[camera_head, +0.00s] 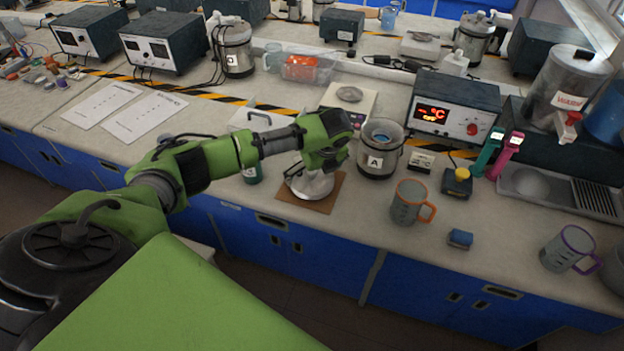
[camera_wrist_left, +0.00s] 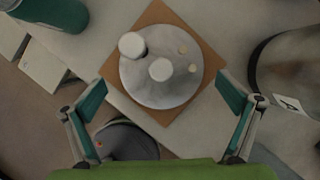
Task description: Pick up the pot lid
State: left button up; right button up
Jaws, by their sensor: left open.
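The pot lid (camera_wrist_left: 150,92) is a round grey disc with a pale knob, lying on a brown square board (camera_wrist_left: 155,14). In the head view the lid (camera_head: 314,187) and board (camera_head: 320,203) are near the front edge of the counter, with the lid partly hidden by my arm. My left gripper (camera_head: 318,165) is above the lid, pointing down. In the left wrist view its fingers (camera_wrist_left: 163,105) are spread wide with nothing between them, toward the near side of the lid. My right gripper is not in view.
A metal pot marked A (camera_head: 378,160) stands right of the board. A dark green container (camera_head: 252,172) stands left. A scale (camera_head: 349,97) is behind.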

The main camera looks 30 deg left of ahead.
aim_at(312, 175)
pick_arm(q)
jog(key=shift+x, duration=2.1)
jog(key=shift+w+r, duration=0.1)
jog(key=c, duration=1)
jog(key=shift+a, duration=0.1)
jog(key=shift+c, duration=0.2)
jog(key=shift+r, duration=0.15)
